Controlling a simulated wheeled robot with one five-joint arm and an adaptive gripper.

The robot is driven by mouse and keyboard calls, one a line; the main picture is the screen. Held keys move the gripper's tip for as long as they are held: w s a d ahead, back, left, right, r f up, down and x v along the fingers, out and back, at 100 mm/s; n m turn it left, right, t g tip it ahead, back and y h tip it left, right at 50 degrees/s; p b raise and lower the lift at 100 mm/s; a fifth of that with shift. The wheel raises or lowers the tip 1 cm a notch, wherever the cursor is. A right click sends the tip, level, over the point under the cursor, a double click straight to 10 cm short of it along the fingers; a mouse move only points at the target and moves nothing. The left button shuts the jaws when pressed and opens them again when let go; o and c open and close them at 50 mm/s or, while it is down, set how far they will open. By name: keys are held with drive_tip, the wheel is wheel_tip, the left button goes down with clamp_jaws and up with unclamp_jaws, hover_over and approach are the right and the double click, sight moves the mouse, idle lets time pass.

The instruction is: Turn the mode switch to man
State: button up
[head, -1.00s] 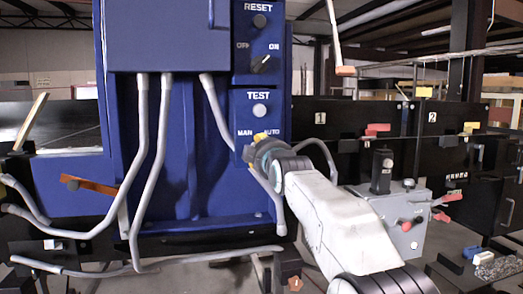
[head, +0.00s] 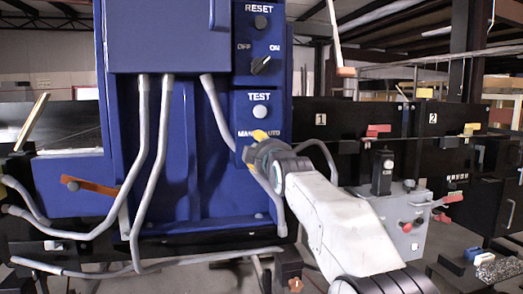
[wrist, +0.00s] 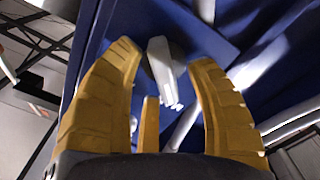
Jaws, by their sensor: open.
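The blue control panel (head: 240,90) carries a MAN/AUTO label (head: 244,134) in its lower part. My gripper (head: 262,136) is at that label and partly covers it. The mode switch below the label is hidden by my gripper in the head view. In the wrist view, my gripper (wrist: 165,62) is open, its yellow fingers apart. A pale grey elongated piece (wrist: 161,60), seemingly the switch's knob, stands between the fingertips against the blue face. I see gaps on both sides of it. Which way it is turned relative to MAN and AUTO I cannot tell.
Above the label are a white TEST button (head: 260,111), a black OFF/ON knob (head: 261,65) and a dark RESET button (head: 261,22). Grey conduits (head: 143,150) run down the panel's left. A grey box with a black top piece (head: 382,172) stands right of my arm.

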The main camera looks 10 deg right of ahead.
drive_tip(key=s, duration=1.2)
idle(0.5)
drive_tip(key=s+f+m+g+p, duration=0.3)
drive_tip(key=s+f+g+p, duration=0.2)
drive_tip(key=s, duration=0.6)
drive_tip(key=s+f+m+g+p, duration=0.3)
drive_tip(key=s+f+p, duration=0.4)
drive_tip(key=s, duration=0.4)
drive_tip(key=s+f+m+g+p, duration=0.3)
drive_tip(key=s+f+g+p, duration=0.2)
drive_tip(key=s, duration=0.6)
drive_tip(key=shift+d+f+g+p, duration=0.15)
drive_tip(key=shift+f+g+p, duration=0.3)
drive_tip(key=shift+g, duration=0.35)
drive_tip(key=shift+o, duration=0.4)
drive_tip(key=shift+r, duration=0.1)
